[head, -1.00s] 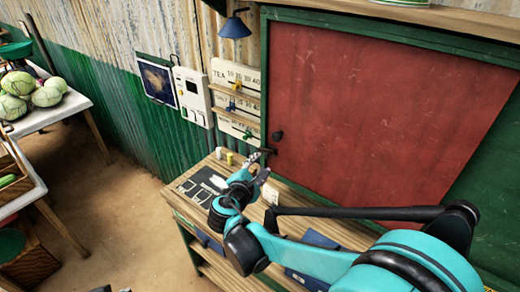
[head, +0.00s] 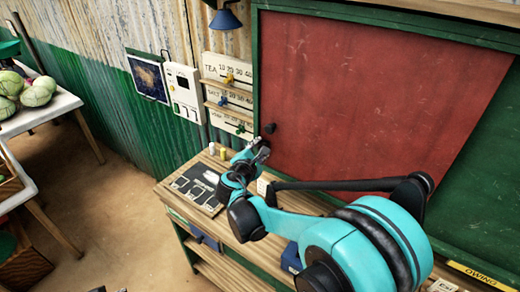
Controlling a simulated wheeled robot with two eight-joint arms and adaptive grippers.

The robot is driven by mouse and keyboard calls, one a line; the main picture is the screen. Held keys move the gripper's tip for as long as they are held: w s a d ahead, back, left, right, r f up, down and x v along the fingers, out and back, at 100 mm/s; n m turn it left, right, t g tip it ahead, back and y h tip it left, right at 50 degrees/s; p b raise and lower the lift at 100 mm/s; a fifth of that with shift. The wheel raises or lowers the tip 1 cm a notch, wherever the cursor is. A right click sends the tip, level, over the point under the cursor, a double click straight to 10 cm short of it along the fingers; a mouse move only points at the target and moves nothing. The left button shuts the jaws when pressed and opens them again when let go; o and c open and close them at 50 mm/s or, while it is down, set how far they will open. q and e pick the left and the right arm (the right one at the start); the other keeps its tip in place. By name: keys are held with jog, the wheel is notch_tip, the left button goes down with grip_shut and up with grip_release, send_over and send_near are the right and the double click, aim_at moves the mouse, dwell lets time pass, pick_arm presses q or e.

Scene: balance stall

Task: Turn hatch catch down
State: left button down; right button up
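The hatch is a red panel (head: 365,95) in a green frame, above the counter on the right. A small dark round knob (head: 269,128) sits at its lower left. The dark bar of the catch, by the frame below the knob, is now covered by my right gripper. My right gripper (head: 260,149) is at the frame's lower left corner, just below and left of the knob. Its fingers look slightly apart, but whether they touch or hold the catch is unclear. Only dark tips, likely of my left gripper (head: 110,290), show at the bottom edge.
A wooden counter (head: 185,225) runs below the hatch, with a dark tray (head: 197,190) and small blocks (head: 223,153). Price boards with sliders (head: 229,78), a white wall box (head: 185,92) and a blue lamp (head: 224,20) are left of the hatch. Cabbages (head: 37,92) lie on the far-left table.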

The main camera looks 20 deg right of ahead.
jog(key=shift+c, duration=1.1)
jog(key=shift+s+f+m+t+b, duration=0.15)
jog(key=shift+f+m+t+b, duration=0.15)
jog(key=shift+f+m+b, duration=0.35)
grip_shut()
grip_release()
jog(key=shift+s+f+m+t+b, duration=0.15)
jog(key=shift+m+t+b, duration=0.15)
jog(key=shift+m+b, duration=0.3)
jog(key=o, duration=0.9)
